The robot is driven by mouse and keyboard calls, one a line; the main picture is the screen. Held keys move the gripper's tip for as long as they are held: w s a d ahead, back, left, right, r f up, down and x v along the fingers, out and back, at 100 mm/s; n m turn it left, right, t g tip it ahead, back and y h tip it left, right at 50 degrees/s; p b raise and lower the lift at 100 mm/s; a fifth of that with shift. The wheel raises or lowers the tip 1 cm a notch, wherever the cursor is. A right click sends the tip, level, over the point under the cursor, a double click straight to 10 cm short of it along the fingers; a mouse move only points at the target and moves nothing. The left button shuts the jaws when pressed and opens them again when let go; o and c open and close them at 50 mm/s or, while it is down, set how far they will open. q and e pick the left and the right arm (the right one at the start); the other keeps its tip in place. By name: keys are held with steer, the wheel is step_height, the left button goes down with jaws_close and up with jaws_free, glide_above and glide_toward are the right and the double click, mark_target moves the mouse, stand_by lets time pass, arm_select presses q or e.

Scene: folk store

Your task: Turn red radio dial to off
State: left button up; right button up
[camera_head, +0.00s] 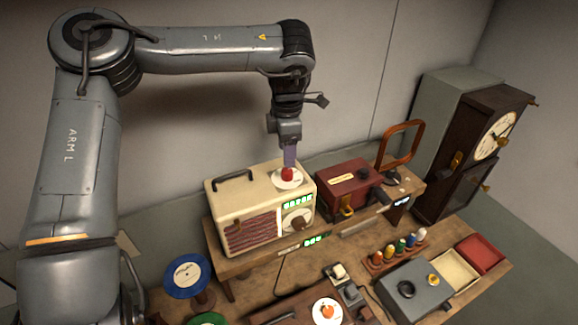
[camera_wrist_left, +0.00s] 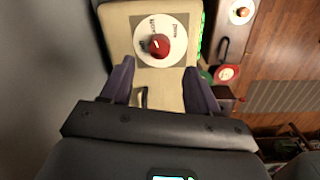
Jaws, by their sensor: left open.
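The cream radio (camera_head: 258,207) stands on a raised wooden shelf, with a red dial (camera_head: 287,174) on a round white plate on its top. In the left wrist view the red dial (camera_wrist_left: 159,45) sits in the middle of its white plate (camera_wrist_left: 176,36), which has small lettering I cannot read surely. My left gripper (camera_head: 290,155) points down just above the dial. In the left wrist view the purple fingers of my left gripper (camera_wrist_left: 158,72) are apart, with nothing between them; the dial lies a little beyond their tips. My right gripper is in neither view.
A red box with a crank (camera_head: 347,187) stands right of the radio, and a tall clock (camera_head: 474,150) further right. The radio's dark handle (camera_head: 232,180) rises at its left. The bench below holds records, coloured pegs (camera_head: 400,246) and a grey box (camera_head: 414,290).

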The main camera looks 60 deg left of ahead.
mark_target(287, 171)
arm_select(q)
step_height(287, 171, down, 7)
steer(key=shift+w+a+r+p, duration=0.1)
steer(key=shift+a+r+p, duration=0.1)
steer(key=shift+p, duration=0.3)
steer(key=c, duration=1)
steer(key=shift+c, duration=0.2)
